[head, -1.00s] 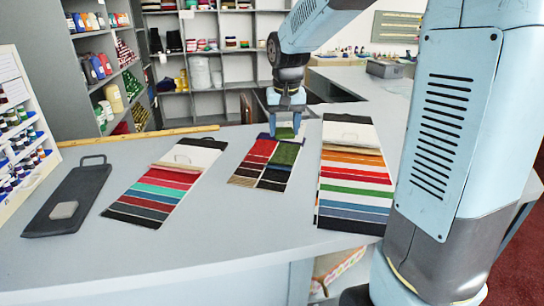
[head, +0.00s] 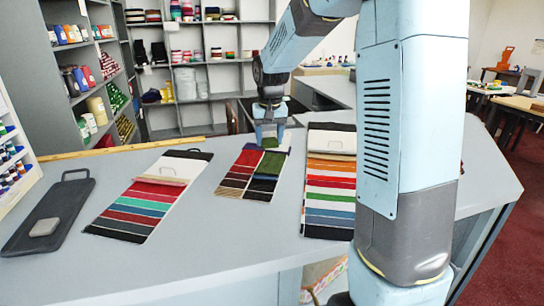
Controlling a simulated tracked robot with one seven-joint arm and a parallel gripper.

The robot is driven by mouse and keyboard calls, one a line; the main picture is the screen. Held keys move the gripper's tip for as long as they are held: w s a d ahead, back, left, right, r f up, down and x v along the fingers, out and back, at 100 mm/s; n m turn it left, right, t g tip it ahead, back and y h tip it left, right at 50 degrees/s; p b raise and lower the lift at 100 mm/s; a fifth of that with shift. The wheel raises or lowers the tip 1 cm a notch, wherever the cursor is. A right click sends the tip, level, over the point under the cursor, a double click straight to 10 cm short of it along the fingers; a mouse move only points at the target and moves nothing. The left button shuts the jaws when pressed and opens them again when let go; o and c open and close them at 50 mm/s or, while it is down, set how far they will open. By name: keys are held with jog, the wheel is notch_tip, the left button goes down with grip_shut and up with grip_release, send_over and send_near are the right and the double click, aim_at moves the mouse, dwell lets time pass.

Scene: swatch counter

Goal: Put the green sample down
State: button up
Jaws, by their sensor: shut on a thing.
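My gripper (head: 269,131) points down at the far end of the middle swatch card (head: 235,178). It is shut on the green sample (head: 270,143), a small piece showing between and just below the fingers. The sample is over or at the top of this card, close to a larger dark green swatch (head: 269,162). I cannot tell whether the sample touches the card. The card also carries red, brown and black strips.
A striped card (head: 138,211) lies left and another (head: 329,202) right. A dark tray (head: 46,222) with a grey block (head: 44,227) is at far left. A wooden ruler (head: 137,147) lies along the back edge. Bare grey counter (head: 215,243) is free in front.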

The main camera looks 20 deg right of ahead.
send_over(272, 162)
jog(key=f, duration=0.6)
jog(key=shift+s+a+f, duration=0.1)
jog(key=shift+s+f, duration=0.15)
jog(key=shift+s, duration=0.15)
jog(key=shift+w+f, duration=0.1)
jog(key=shift+f, duration=1.55)
jog(key=o, duration=1)
